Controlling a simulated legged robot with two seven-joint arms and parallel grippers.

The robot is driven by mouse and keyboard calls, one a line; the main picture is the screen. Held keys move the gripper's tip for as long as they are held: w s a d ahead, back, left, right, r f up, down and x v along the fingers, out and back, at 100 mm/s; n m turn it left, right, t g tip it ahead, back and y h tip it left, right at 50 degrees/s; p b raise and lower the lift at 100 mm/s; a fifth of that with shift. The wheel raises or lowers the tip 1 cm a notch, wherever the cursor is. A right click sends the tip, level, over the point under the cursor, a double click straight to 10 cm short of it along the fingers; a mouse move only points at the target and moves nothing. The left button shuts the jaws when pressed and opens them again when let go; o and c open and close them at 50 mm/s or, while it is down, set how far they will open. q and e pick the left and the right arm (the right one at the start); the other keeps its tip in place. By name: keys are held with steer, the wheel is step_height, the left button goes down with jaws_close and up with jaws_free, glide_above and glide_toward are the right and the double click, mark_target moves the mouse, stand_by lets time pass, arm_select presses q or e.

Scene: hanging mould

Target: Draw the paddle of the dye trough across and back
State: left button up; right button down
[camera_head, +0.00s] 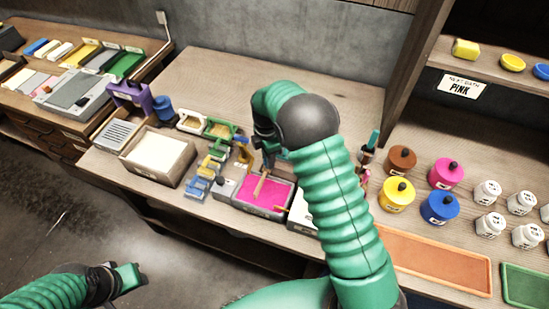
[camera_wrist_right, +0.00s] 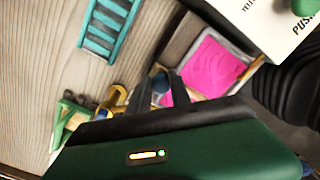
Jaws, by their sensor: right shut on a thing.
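The dye trough (camera_head: 262,211) is a grey rectangular tray of bright pink dye on the bench, and its pink dye also shows in the wrist view (camera_wrist_right: 212,66). The paddle (camera_head: 260,186) is a slim brown piece standing tilted in the dye, toward the trough's left part. My right gripper (camera_head: 267,158) is above the trough, shut on the paddle's upper end; the grip itself is mostly hidden by the hand. In the wrist view its dark fingers (camera_wrist_right: 165,88) reach toward the trough. My left gripper (camera_head: 128,277) is low at left, away from the bench; its jaw opening is unclear.
A wooden tray with a white sheet (camera_head: 158,154) stands left of the trough. Coloured dye jars (camera_head: 397,194) stand at right. The bench behind my right arm is fairly clear.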

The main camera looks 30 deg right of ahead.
steer(key=shift+w+a+r, duration=0.15)
steer(key=shift+a, duration=0.25)
steer(key=shift+w+a+r, duration=0.1)
steer(key=shift+w+a, duration=0.05)
steer(key=shift+a, duration=0.2)
steer(key=shift+d, duration=0.35)
steer(key=c, duration=1.4)
jaws_free()
steer(key=shift+d, duration=0.1)
steer(key=shift+c, duration=0.2)
steer(key=shift+o, duration=1.3)
steer(key=shift+f, duration=0.1)
steer(key=shift+a, duration=0.4)
step_height(320, 180, up, 17)
steer(key=shift+w+f, duration=0.1)
